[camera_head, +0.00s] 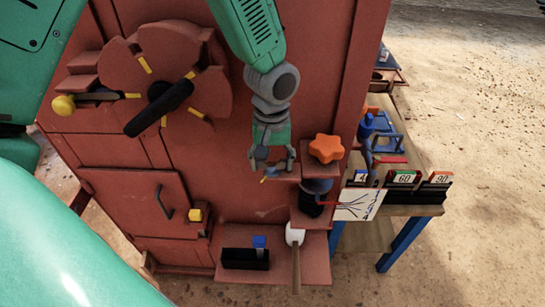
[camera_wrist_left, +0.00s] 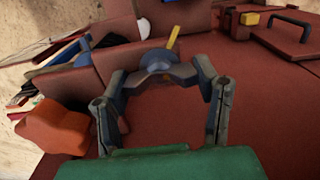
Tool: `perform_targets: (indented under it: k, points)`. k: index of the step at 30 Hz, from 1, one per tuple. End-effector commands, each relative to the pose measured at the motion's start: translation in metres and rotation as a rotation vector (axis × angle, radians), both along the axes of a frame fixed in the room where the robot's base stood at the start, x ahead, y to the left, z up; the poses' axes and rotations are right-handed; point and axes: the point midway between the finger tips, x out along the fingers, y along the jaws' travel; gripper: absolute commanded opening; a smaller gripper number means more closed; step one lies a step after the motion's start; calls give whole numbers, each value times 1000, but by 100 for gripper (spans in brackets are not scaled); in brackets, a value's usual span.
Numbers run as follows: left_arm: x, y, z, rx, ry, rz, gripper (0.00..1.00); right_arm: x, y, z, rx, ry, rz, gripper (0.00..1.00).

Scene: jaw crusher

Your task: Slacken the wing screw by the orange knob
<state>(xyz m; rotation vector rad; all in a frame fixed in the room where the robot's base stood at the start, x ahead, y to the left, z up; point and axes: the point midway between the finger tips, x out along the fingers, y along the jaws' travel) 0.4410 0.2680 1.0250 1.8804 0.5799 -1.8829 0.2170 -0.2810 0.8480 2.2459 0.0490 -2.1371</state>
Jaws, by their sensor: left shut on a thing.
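The orange knob (camera_head: 326,148) is a star-shaped handle on a red bracket at the right of the red machine front. It also shows in the left wrist view (camera_wrist_left: 52,127), at the left. The wing screw (camera_wrist_left: 158,62) is a grey-blue piece with a yellow tab, on the red panel left of the knob; in the head view it is small and partly hidden by the fingers. My left gripper (camera_head: 272,163) reaches down to it and is shut on it, with a finger on each side (camera_wrist_left: 166,82). My right gripper is not in view.
A red handwheel (camera_head: 215,90) with a black bar stands at the upper left. Below the knob are a black cylinder (camera_head: 312,203) and a red shelf (camera_head: 275,272) with a white-headed tool (camera_head: 295,236). A table with number cards (camera_head: 403,178) stands at the right.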

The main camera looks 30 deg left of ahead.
Motion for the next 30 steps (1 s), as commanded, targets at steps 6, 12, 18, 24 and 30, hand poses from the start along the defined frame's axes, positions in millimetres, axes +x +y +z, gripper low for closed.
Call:
perform_targets:
  k: [6,12,18,24,30]
  points:
    - [0,1,2,4,0,204,27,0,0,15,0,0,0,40]
    - [0,1,3,3,-1,395,27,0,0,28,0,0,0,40]
    - [0,0,3,2,-2,578,27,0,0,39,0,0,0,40]
    - [1,0,2,1,-2,738,27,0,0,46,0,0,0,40]
    - [1,0,2,0,-4,854,27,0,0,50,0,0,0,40]
